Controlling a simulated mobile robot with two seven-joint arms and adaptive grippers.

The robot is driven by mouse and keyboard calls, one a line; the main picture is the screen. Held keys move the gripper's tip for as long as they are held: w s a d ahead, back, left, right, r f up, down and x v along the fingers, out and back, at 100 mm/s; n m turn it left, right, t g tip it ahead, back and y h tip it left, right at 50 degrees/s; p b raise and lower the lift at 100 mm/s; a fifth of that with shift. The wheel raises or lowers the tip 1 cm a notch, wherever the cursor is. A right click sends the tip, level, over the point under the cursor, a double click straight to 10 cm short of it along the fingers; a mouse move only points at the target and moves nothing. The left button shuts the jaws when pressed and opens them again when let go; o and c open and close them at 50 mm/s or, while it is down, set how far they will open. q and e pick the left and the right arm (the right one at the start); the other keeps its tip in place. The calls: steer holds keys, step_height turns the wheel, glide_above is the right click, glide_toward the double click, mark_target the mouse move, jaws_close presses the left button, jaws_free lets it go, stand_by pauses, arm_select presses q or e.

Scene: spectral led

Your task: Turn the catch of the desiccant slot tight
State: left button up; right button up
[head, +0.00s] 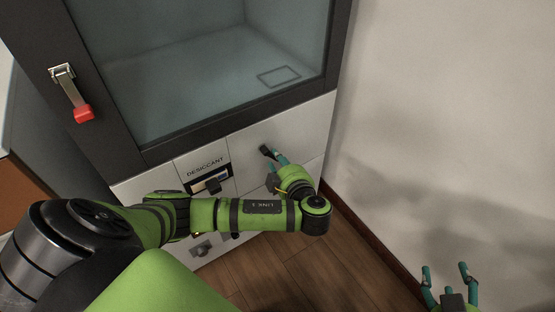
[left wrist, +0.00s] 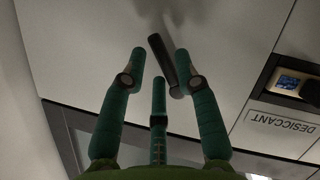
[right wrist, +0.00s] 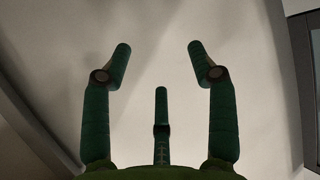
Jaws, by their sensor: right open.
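The desiccant slot (head: 208,178) is a small dark-framed opening under the label DESICCANT on the cabinet's pale front. A dark knob-like piece (head: 212,186) sits at it. The slot also shows at the right of the left wrist view (left wrist: 290,84), partly cut off. A black bar-shaped lever (head: 267,151) is on the plain panel to its right; in the left wrist view this lever (left wrist: 168,62) stands tilted between my fingertips. My left gripper (head: 277,168) is partly open there, with a visible gap on its left side. My right gripper (head: 448,272) is open and empty, away from the cabinet.
A glass-fronted chamber (head: 215,75) in a dark frame is above the panel. A red-tipped door handle (head: 82,112) is at its left. More dark knobs (head: 202,248) are lower down, partly behind my left arm. A bare wall (head: 450,120) and wooden floor lie right.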

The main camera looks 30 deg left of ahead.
arm_select(q)
steer(key=shift+x, duration=0.85)
arm_select(e)
steer(key=shift+w+a+r+t+y, duration=0.15)
steer(key=shift+r+t, duration=0.1)
steer(key=shift+r, duration=0.15)
steer(key=shift+w+a+r+t+y, duration=0.1)
steer(key=shift+w+a+r+t, duration=0.1)
steer(key=shift+r, duration=0.15)
steer(key=shift+w+a+r+t+y, duration=0.15)
steer(key=shift+r+t, duration=0.1)
steer(key=shift+r, duration=0.15)
arm_select(q)
jaws_close()
